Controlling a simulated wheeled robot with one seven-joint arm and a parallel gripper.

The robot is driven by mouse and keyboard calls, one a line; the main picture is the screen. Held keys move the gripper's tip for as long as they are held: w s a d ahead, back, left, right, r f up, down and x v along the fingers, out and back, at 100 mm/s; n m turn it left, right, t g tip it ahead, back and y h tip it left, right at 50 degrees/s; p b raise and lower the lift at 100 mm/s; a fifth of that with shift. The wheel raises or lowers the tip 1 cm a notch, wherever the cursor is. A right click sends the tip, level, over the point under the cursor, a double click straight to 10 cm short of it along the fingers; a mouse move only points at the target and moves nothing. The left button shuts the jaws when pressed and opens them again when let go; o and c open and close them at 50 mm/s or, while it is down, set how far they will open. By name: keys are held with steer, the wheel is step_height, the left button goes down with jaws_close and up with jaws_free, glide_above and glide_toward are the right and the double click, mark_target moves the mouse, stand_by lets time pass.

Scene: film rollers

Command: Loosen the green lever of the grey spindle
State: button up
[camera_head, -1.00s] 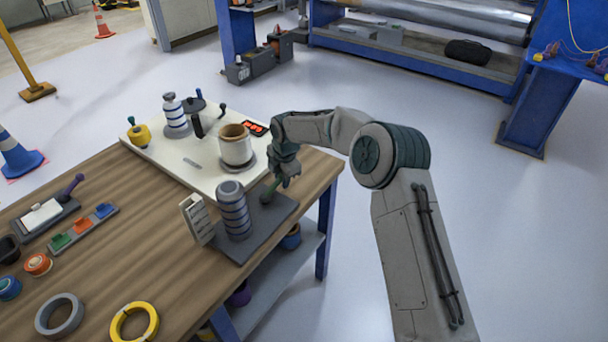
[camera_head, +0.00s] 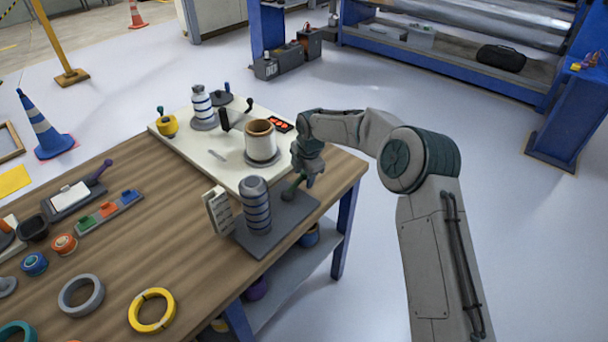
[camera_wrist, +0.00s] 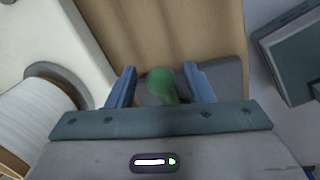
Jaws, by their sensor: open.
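The grey spindle (camera_head: 256,203) stands upright on a dark grey base plate (camera_head: 278,229) near the table's right edge. Its green lever (camera_head: 292,188) rises from the plate to the right of the spindle. My gripper (camera_head: 313,178) is at the lever, pointing down. In the wrist view the green lever knob (camera_wrist: 162,84) lies between the two open blue fingers (camera_wrist: 160,86), with a gap on each side. The lower part of the lever is mostly hidden.
A white board (camera_head: 205,155) behind holds a white roller (camera_head: 261,141), a striped spindle (camera_head: 202,104) and a yellow pot (camera_head: 167,123). Tape rings (camera_head: 151,310) lie at the front left.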

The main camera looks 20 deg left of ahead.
step_height(320, 180, up, 13)
steer(key=s+d+b, duration=0.1)
steer(key=d, duration=0.1)
steer(key=shift+s+r, duration=0.15)
steer(key=shift+s, duration=0.1)
steer(key=shift+d, duration=0.15)
steer(key=s+d+r+m+h, duration=0.1)
steer(key=s+d+r+m, duration=0.3)
steer(key=d, duration=0.4)
steer(key=s+d+r+m+t, duration=0.1)
steer(key=s+d+r+m, duration=0.15)
steer(key=d+m, duration=0.4)
steer(key=s+d+r+m+h, duration=0.1)
steer(key=s+d+r+m, duration=0.15)
steer(key=s+d, duration=0.45)
steer(key=s+d+f+m, duration=0.4)
steer(key=s+d+m, duration=1.2)
steer(key=s+d, duration=0.1)
steer(key=shift+t, duration=0.4)
